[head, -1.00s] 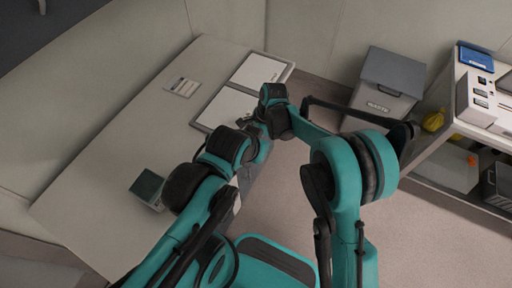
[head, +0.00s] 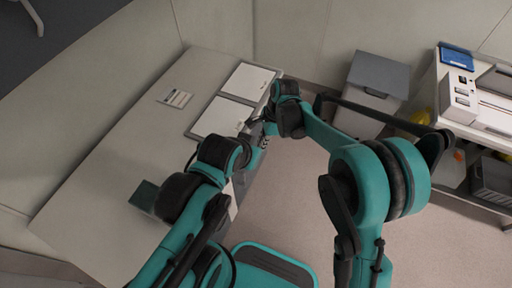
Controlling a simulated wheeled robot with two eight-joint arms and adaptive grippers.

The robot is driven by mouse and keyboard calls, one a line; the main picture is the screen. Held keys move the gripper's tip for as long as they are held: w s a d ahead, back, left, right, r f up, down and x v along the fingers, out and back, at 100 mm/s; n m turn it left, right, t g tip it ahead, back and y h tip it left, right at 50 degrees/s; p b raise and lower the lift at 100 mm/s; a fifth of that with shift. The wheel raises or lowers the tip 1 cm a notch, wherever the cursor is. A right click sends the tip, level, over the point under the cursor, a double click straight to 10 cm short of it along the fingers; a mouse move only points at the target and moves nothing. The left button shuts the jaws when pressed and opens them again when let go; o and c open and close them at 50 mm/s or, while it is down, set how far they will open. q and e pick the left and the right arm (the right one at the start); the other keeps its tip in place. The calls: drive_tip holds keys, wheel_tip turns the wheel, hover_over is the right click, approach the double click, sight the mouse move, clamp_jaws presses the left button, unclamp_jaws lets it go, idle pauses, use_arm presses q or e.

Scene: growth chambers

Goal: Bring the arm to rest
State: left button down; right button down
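My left arm comes in from the bottom left and bends over the right edge of the light grey table (head: 110,165). My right arm comes in from the bottom right and bends up and back toward the table's right side. The two arms' far ends lie close together near the white panels, at the middle of the head view. The fingertips of both grippers are hidden behind my arm links, so I cannot see whether they hold anything.
Two white panels (head: 221,117) lie at the table's far right. A small label card (head: 175,98) and a dark green-topped device (head: 145,195) are also on it. A grey bin (head: 377,78) stands on the floor. A bench with a white instrument (head: 482,105) stands at the right.

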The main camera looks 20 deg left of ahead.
drive_tip(key=d+r+n+t, duration=0.2)
drive_tip(key=d+r, duration=0.5)
drive_tip(key=d, duration=0.3)
drive_tip(key=d+r+n+t, duration=0.2)
drive_tip(key=d+r, duration=0.5)
drive_tip(key=d, duration=0.2)
drive_tip(key=s+d+n+t+h, duration=0.1)
drive_tip(key=s+d+n+t, duration=0.1)
drive_tip(key=s+d, duration=0.3)
drive_tip(key=s+d+n+t+h, duration=0.1)
drive_tip(key=s+d+n+t, duration=0.2)
drive_tip(key=d, duration=1.1)
drive_tip(key=s+n, duration=0.1)
drive_tip(key=s, duration=0.2)
drive_tip(key=shift+s+n, duration=0.2)
drive_tip(key=shift+n, duration=0.1)
drive_tip(key=shift+r, duration=0.1)
